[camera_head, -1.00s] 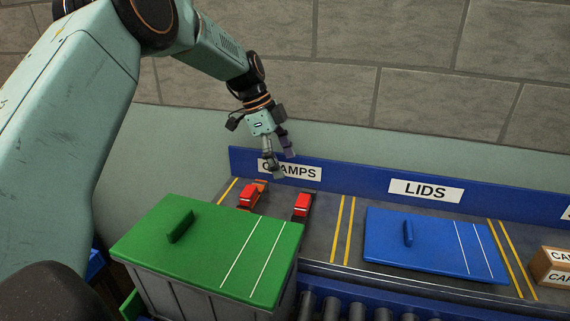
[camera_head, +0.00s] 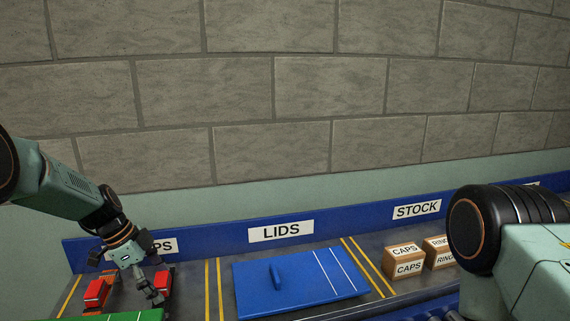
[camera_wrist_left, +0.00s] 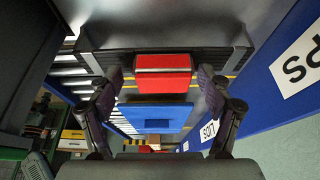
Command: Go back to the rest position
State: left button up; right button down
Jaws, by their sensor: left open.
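My left gripper (camera_head: 155,289) is low at the left of the head view, over the clamps area. It is open; in the left wrist view its two fingers (camera_wrist_left: 160,78) stand wide apart. A red clamp block (camera_wrist_left: 163,82) shows between them there; I cannot tell how far below the fingertips it is. In the head view one red clamp (camera_head: 97,293) lies left of the gripper and another (camera_head: 163,280) is right by its fingers, partly hidden. My right arm shows at the right edge; its gripper is out of view.
A blue back rail (camera_head: 350,222) and block wall close the rear. A green lid (camera_head: 135,315) edges in at bottom left.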

pick_arm(q)
jog(key=shift+r, duration=1.85)
jog(key=shift+f, duration=0.15)
